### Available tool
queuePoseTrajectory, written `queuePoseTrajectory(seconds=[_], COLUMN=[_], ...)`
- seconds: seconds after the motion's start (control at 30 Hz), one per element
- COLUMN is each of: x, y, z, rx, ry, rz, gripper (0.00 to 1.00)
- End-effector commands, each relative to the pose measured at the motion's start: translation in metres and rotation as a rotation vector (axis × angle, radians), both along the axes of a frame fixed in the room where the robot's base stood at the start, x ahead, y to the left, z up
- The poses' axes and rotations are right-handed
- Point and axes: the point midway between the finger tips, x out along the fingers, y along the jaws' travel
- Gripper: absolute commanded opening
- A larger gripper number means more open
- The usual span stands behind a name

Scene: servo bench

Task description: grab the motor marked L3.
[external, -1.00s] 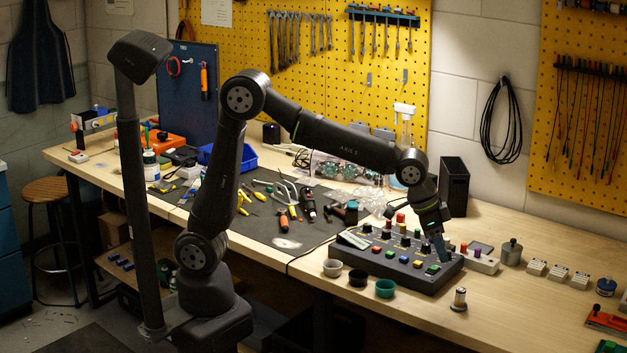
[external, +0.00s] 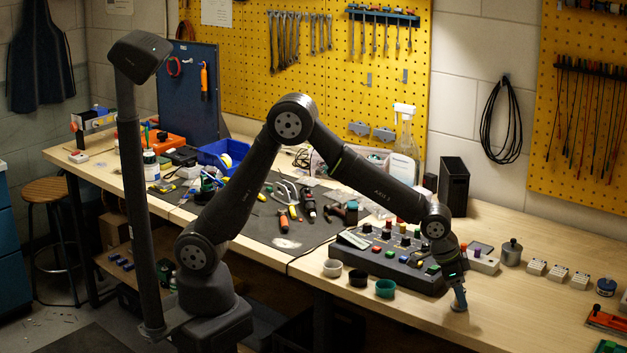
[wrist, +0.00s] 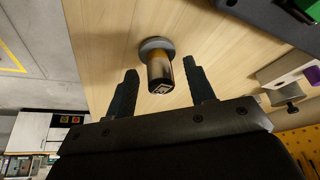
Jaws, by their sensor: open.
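A small upright cylindrical motor (wrist: 159,72) with a brown and metallic body, a dark top and a wide grey base stands on the wooden bench in the wrist view. A pale mark shows on its top, but I cannot read it as L3. My gripper (wrist: 160,67) is open, with one finger on each side of the motor's top in the picture; I cannot tell how much height lies between them. In the external view my gripper (external: 459,298) points down near the bench's front edge and hides most of the motor.
A dark control box (external: 385,262) with coloured buttons stands just left of my gripper. Small cups, including a green one (external: 385,288), sit in front of it. A metal cylinder (external: 511,252) and small white blocks (external: 557,272) stand behind to the right.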

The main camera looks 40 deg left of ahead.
Motion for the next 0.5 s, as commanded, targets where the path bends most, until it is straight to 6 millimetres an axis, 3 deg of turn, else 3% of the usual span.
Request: queuePoseTrajectory(seconds=[0.33, 0.5], x=[0.0022, 0.0021], y=[-0.0032, -0.0031], z=[-0.0086, -0.0085], rx=[-0.001, -0.001], ry=[-0.001, -0.001], rz=[0.000, 0.000], gripper=[0.49, 0.18])
